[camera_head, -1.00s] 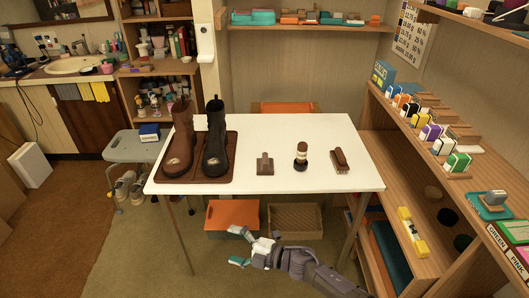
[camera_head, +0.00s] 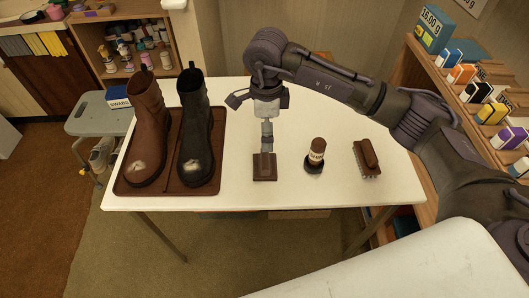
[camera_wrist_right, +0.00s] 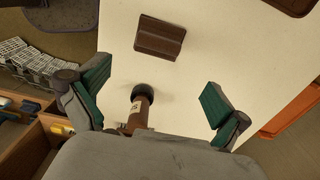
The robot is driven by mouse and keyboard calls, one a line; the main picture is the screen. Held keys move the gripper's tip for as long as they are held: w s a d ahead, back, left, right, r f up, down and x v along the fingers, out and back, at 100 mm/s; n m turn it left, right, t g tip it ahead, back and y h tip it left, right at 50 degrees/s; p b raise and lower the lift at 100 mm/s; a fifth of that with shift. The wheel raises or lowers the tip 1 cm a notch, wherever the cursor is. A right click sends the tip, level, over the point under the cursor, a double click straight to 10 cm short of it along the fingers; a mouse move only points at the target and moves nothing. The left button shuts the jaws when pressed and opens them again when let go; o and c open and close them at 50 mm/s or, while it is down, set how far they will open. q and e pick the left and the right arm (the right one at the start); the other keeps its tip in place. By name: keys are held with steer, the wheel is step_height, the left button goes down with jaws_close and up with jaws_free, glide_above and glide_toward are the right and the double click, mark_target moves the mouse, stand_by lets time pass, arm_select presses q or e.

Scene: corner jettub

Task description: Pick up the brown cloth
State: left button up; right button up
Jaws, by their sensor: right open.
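The brown cloth (camera_head: 265,169) lies on the white table, right of the boot tray, with a raised ridge along its middle. In the right wrist view the brown cloth (camera_wrist_right: 160,38) lies ahead of the fingertips, apart from them. My right gripper (camera_head: 267,135) is above the table, over the far side of the cloth in the head view. In the wrist view my right gripper (camera_wrist_right: 158,76) is open with green pads, and nothing is held. I cannot tell its exact height. My left gripper is not in view.
A brown bottle (camera_head: 316,152) with a dark base stands right of the cloth; a brush (camera_head: 367,158) lies farther right. Brown and black boots stand on a brown tray (camera_head: 128,187) at left. The white table (camera_head: 230,198) is bare around the cloth. A shelf with small boxes is at right.

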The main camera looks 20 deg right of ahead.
mark_target(265, 158)
steer(key=f, duration=0.7)
steer(key=shift+s+a+f, duration=0.1)
steer(key=shift+s+f, duration=0.05)
steer(key=shift+s, duration=0.1)
steer(key=shift+w+a+f+p, duration=0.1)
steer(key=shift+f+p, duration=0.25)
steer(key=shift+f, duration=1.1)
steer(key=shift+w+f+p, duration=0.1)
steer(key=shift+f+p, duration=0.25)
steer(key=shift+f, duration=1.05)
steer(key=shift+s, duration=0.25)
steer(key=c, duration=1)
